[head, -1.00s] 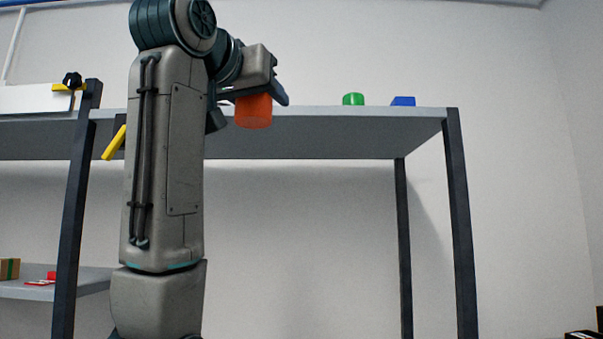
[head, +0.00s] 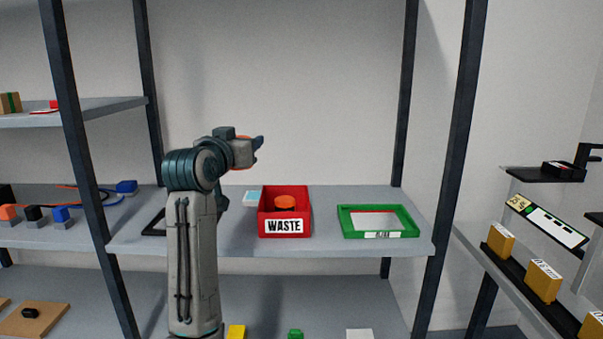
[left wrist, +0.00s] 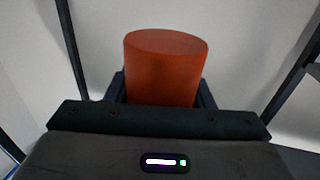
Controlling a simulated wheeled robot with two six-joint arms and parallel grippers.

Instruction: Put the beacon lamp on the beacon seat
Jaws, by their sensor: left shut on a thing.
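My left gripper (head: 257,143) is raised above the middle shelf and shut on the beacon lamp. In the left wrist view the lamp (left wrist: 164,68) is an orange-red cylinder held upright between the two dark fingers. In the head view the gripper hides nearly all of the lamp; only a thin orange edge shows. I cannot pick out the beacon seat in these views. My right gripper is not in view.
A red waste bin (head: 284,226) with an orange round piece (head: 285,202) in it stands on the middle shelf (head: 330,249). A green tray (head: 345,224) is to its right. Dark rack posts (head: 455,120) stand on both sides. Yellow boxes (head: 543,280) line a conveyor at right.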

